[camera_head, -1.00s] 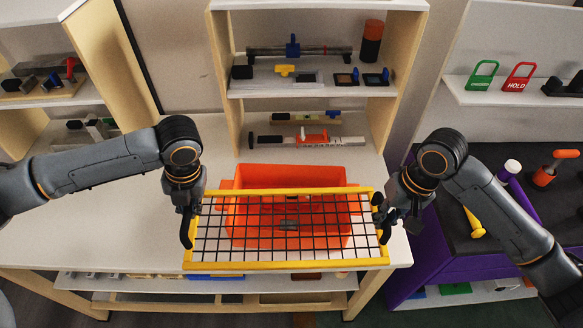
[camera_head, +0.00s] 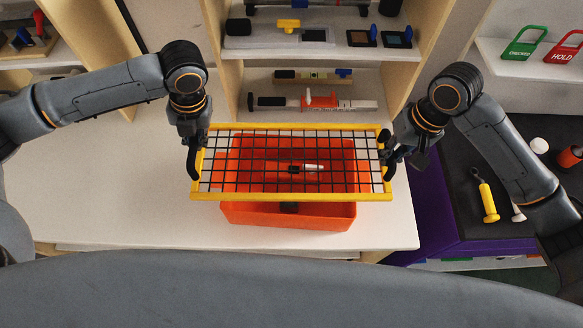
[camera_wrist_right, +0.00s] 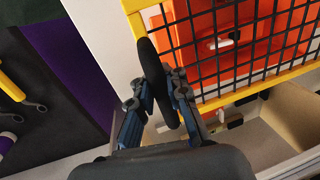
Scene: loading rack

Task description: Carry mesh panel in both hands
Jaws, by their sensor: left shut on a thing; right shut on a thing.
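The mesh panel (camera_head: 291,197) has a yellow frame and a black wire grid. It is held roughly level above an orange bin (camera_head: 290,215), seen through the grid. My left gripper (camera_head: 196,160) is shut on the panel's left side. My right gripper (camera_head: 388,162) is shut on its right side. In the right wrist view, the right gripper (camera_wrist_right: 160,95) closes on a dark handle beside the panel's yellow frame (camera_wrist_right: 140,28). The left fingers' exact contact is small in the head view.
The orange bin stands on a white table (camera_head: 100,200). A shelf unit (camera_head: 310,55) with tools rises behind. At right is a purple cabinet (camera_head: 430,200) with a dark top, holding a yellow tool (camera_head: 487,200). The table's left part is clear.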

